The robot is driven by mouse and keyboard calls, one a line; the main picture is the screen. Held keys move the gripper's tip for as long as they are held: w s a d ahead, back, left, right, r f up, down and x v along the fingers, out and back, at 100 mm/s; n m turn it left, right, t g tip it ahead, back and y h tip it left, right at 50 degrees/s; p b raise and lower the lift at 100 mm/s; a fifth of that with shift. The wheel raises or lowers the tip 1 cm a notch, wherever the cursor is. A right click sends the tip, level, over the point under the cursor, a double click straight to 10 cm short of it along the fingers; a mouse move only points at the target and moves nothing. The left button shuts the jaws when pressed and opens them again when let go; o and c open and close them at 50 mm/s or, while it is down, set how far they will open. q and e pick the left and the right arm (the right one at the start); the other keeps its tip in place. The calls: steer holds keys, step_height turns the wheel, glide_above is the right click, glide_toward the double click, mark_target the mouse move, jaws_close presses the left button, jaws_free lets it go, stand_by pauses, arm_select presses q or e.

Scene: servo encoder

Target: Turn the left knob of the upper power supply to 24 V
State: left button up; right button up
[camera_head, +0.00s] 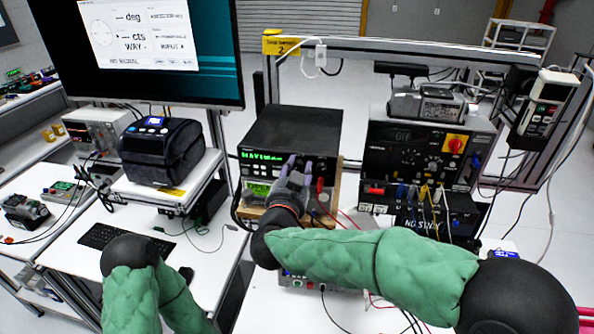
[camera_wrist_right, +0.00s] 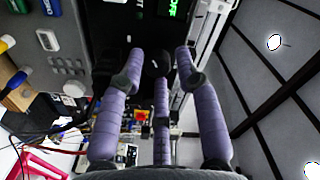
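The upper power supply (camera_head: 295,130) is a black box on the bench with a lit green display (camera_head: 262,157) on its front; I cannot read the digits surely. My right gripper (camera_head: 293,172) is in front of its panel, right of the display, and hides the knobs there. In the right wrist view the gripper (camera_wrist_right: 160,62) has purple fingers spread apart, pointing at the dark panel (camera_wrist_right: 115,25). A dark round shape, perhaps a knob, shows between the fingertips; contact cannot be told. My left gripper is not in view; only its arm shows at lower left.
A second unit with a green display (camera_head: 257,189) sits below the supply. Red leads (camera_head: 322,190) hang close to the right gripper. A black rack with a red switch (camera_head: 455,144) stands at right, a label printer (camera_head: 160,150) and monitor at left.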

steer(key=shift+f, duration=0.1)
steer(key=shift+s+a, duration=0.15)
steer(key=shift+s, duration=0.2)
steer(key=s+a, duration=0.2)
steer(key=s, duration=0.9)
